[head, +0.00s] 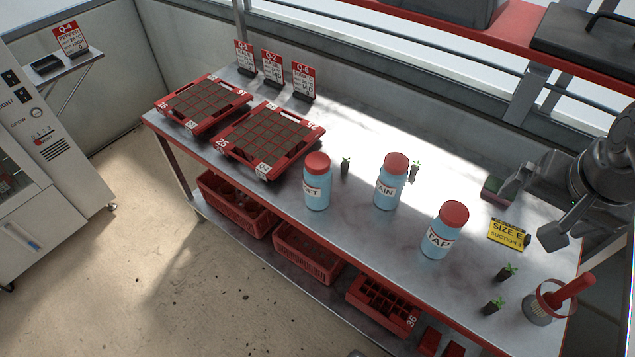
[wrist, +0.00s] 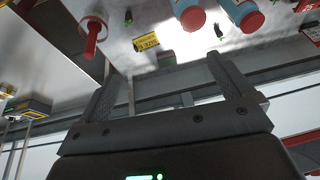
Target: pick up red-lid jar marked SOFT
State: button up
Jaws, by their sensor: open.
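The red-lid jar marked SOFT (head: 317,190) stands upright on the bench in the head view, a light blue jar at the left of three alike. The jar marked RAIN (head: 389,188) stands to its right, and the jar marked TAP (head: 442,235) stands further right and nearer the front. My gripper (head: 532,208) is at the right end of the bench, open and empty, well apart from the SOFT jar. In the wrist view my gripper's two fingers (wrist: 165,88) are spread, and two red-lidded jars show at the top edge, their labels unreadable.
Two red seed trays (head: 205,104) (head: 268,138) lie left of the jars. A yellow sign (head: 508,233), a small dark block (head: 494,190), a red-handled brush (head: 560,296) and several seedlings stand at the right. Red crates (head: 308,258) sit below. A red shelf (head: 420,12) hangs above.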

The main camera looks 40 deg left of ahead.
jog(key=w+a+f+g, duration=0.1)
jog(key=w+a, duration=0.2)
jog(key=a, duration=0.3)
jog(key=w+a+g, duration=0.1)
jog(key=w+a, duration=0.3)
jog(key=a, duration=0.2)
jog(key=g, duration=0.2)
send_over(318, 160)
jog(key=shift+n+h, duration=0.4)
jog(key=f, duration=1.3)
jog(key=shift+w+d+f, duration=0.15)
jog(key=shift+d+f, duration=0.1)
jog(key=shift+d, duration=0.15)
jog(key=f, duration=0.5)
jog(key=shift+s+a+f, duration=0.15)
jog(key=shift+s+a, duration=0.05)
jog(key=shift+a, duration=0.2)
jog(key=shift+f, duration=3.05)
jog(key=shift+c, duration=0.4)
jog(key=shift+r, duration=0.1)
grip_shut()
